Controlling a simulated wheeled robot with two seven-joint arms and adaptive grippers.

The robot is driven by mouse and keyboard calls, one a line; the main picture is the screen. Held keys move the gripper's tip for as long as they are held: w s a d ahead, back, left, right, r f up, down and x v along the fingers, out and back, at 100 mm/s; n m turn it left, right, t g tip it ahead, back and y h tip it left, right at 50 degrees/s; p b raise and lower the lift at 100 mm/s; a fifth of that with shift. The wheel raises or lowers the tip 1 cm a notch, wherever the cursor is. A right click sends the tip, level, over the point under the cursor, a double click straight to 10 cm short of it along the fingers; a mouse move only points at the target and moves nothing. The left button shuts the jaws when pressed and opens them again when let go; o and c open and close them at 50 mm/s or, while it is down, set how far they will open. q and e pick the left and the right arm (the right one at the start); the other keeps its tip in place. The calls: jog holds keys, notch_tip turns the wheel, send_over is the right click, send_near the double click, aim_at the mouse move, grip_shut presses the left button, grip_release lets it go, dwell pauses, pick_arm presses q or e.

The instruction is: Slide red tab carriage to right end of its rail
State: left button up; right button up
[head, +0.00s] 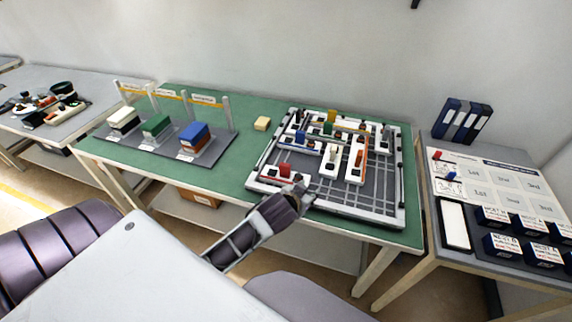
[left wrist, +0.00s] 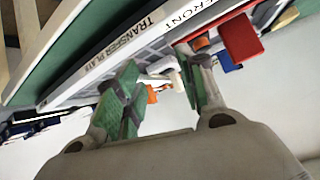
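The red tab (head: 285,169) stands on a short white carriage at the front left of the framed transfer plate (head: 360,217). My left gripper (head: 303,188) is at the plate's front edge, just right of and nearer than the red tab. In the left wrist view, the red tab (left wrist: 241,40) is outside the finger gap, beyond the right finger. The green-padded fingers (left wrist: 160,85) are apart with nothing held between them. I cannot tell whether a finger touches the carriage. My right gripper is not in view.
Other carriages with a blue tab (head: 300,136), an orange tab (head: 359,158) and a green tab (head: 328,128) stand on the plate. A grey rack with white, green and blue blocks (head: 193,134) is left.

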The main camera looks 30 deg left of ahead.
pick_arm(q)
jog(key=w+d+r+m+t+h, duration=0.1)
jog(key=w+d+r+m+h, duration=0.3)
jog(key=r, duration=0.3)
jog(key=w+d+r+m+h, duration=0.3)
jog(key=d+r+m+h, duration=0.2)
jog(key=r+h, duration=0.2)
jog(key=w+d+r+m+t+h, duration=0.1)
jog(key=w+d+r+m+h, duration=0.3)
jog(key=r, duration=0.4)
jog(key=s+a+f+m+g+y, duration=0.3)
jog(key=a+f+m+g, duration=0.2)
jog(key=a+f+g, duration=0.4)
jog(key=s+a+n+g+y, duration=0.2)
jog(key=a+n+y, duration=0.2)
jog(key=a, duration=1.7)
jog(key=y, duration=0.3)
jog(key=shift+s+f+g, duration=0.15)
jog(key=shift+f+g, duration=0.1)
jog(key=shift+g, duration=0.05)
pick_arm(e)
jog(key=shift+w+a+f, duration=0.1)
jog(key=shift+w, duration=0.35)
pick_arm(q)
jog(key=shift+f, duration=0.1)
